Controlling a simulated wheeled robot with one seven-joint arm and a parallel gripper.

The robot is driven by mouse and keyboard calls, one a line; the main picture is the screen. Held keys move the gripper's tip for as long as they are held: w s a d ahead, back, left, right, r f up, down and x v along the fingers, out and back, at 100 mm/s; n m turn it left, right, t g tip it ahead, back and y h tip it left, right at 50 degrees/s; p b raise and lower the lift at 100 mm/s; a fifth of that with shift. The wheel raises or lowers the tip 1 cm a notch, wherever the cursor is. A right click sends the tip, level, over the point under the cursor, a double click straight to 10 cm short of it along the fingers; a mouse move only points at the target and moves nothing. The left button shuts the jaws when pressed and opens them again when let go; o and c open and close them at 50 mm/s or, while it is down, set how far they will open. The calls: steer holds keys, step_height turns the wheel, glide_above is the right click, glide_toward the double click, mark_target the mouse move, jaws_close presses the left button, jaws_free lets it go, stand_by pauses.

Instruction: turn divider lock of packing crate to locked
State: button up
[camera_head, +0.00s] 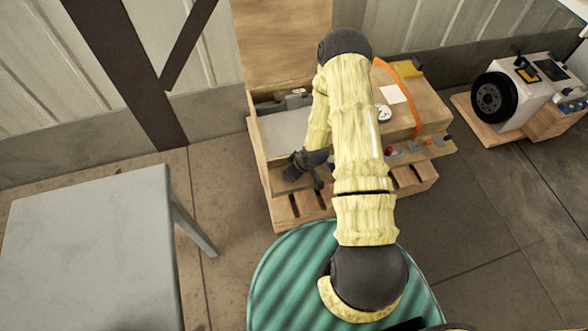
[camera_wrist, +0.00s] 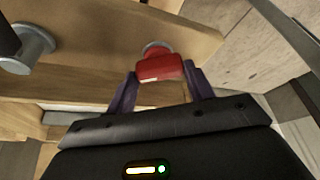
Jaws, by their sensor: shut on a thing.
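The wooden packing crate (camera_head: 256,135) stands on a slatted base by the wall in the head view. A grey panel lies in its open top. In the wrist view a red block-shaped handle (camera_wrist: 160,67), apparently the divider lock, sits on a round metal mount on a wooden board (camera_wrist: 95,65). My gripper (camera_wrist: 160,82) is shut on this red handle, with a dark finger on each side of it. In the head view my gripper (camera_head: 305,166) is at the crate's near side, and the handle is hidden there.
A metal cylinder with a dark part (camera_wrist: 28,50) stands on the board left of my gripper. A wooden box with an orange strap (camera_head: 416,110) and a ledge of small parts (camera_head: 440,148) lie right of my arm. A grey table (camera_head: 90,250) stands at left.

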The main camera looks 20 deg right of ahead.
steer(key=m+h+p, duration=0.1)
steer(key=m, duration=0.2)
steer(key=m+h, duration=0.1)
steer(key=m, duration=0.2)
steer(key=shift+a+t+p, duration=0.15)
steer(key=shift+t+p, duration=0.2)
steer(key=shift+t, duration=0.05)
steer(key=shift+m, duration=0.3)
steer(key=o, duration=0.7)
steer(key=shift+r, duration=0.1)
steer(key=p+v, duration=0.3)
steer(key=v, duration=1.4)
steer(key=shift+a, duration=0.35)
steer(key=shift+r, duration=0.15)
